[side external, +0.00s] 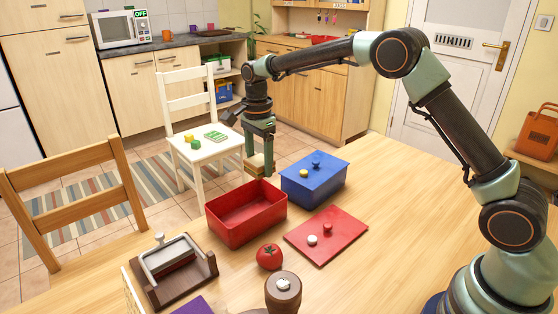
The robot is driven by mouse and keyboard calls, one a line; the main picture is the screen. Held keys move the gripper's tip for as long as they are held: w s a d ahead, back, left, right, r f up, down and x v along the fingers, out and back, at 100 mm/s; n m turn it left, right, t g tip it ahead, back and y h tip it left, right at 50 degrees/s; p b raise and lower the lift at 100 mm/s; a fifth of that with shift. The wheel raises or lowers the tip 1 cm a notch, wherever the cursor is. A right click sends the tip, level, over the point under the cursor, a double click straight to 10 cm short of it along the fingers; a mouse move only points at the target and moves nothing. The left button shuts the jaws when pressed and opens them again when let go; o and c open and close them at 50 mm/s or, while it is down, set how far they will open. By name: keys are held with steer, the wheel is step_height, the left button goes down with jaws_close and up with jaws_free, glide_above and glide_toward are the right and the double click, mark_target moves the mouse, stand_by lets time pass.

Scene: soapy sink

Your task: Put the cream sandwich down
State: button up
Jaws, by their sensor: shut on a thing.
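My gripper (260,168) points down and is shut on the cream sandwich (255,164), a small pale block with a brownish edge. The fingers partly cover it. In the picture it appears just above the back right corner of the open red box (247,228). I cannot tell whether it is over the box or behind it. The visible inside of the red box looks empty.
A blue lidded box (312,193) stands right of the red box. A red lid (338,225) lies flat in front, bearing a white piece. A tomato (269,256), a brown pot (283,294) and a brown-and-silver press (172,270) stand nearer. The table's right side is clear.

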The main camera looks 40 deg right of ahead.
step_height(320, 180, down, 13)
steer(key=shift+f, duration=0.15)
stand_by(0.4)
steer(key=shift+f, duration=0.15)
